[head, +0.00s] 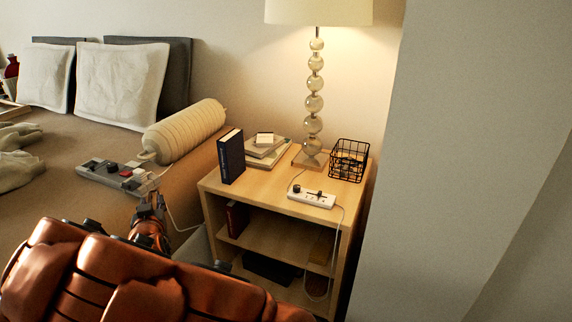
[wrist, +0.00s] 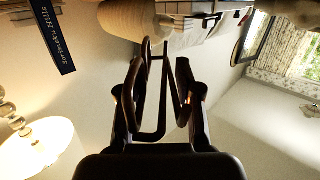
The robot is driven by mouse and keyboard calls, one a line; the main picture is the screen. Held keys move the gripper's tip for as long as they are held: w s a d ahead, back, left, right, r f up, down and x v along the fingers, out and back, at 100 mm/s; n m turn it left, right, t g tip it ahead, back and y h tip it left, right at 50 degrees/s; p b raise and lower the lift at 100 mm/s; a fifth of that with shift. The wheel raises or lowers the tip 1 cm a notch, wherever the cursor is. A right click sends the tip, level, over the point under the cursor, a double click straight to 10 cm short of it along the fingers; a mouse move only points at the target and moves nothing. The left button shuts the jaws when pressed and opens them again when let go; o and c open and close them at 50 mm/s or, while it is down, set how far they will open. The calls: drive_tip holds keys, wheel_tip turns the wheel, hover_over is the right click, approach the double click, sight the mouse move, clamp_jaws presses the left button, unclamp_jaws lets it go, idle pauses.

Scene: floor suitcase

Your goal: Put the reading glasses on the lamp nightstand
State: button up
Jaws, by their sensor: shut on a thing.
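The lamp nightstand (head: 262,182) is a light wood unit with open shelves, right of the bed. A lamp with a stack of glassy balls (head: 314,103) stands at its back. My gripper (head: 152,203) is over the bed edge, left of the nightstand, in the head view. In the wrist view my gripper (wrist: 158,75) is shut on a thin dark looped frame, which looks like the reading glasses (wrist: 163,92). Dark fingers and dark frame blend together, so the exact grip is unclear. I cannot make out the glasses in the head view.
On the nightstand stand a dark blue book (head: 231,157), a stack of books (head: 265,150), a black wire basket (head: 349,160) and a white power strip (head: 311,197). Bare top shows at the front left and middle. A game console (head: 118,176) and bolster (head: 186,131) lie on the bed.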

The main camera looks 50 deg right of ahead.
drive_tip(key=s+d+m+g+h+p, duration=0.45)
drive_tip(key=s+d, duration=0.45)
drive_tip(key=d, duration=0.4)
drive_tip(key=s+d+m+g+h+p, duration=0.35)
drive_tip(key=s+d+g+p, duration=0.2)
drive_tip(key=s+d, duration=0.55)
drive_tip(key=m+b, duration=0.1)
drive_tip(key=b, duration=0.3)
hover_over(261, 184)
wheel_tip(261, 184, down, 3)
drive_tip(key=shift+s+a+r, duration=0.1)
drive_tip(key=shift+r, duration=0.1)
drive_tip(key=shift+f+b, duration=0.35)
drive_tip(key=shift+f, duration=1.35)
drive_tip(key=shift+f, duration=0.15)
drive_tip(key=o, duration=1)
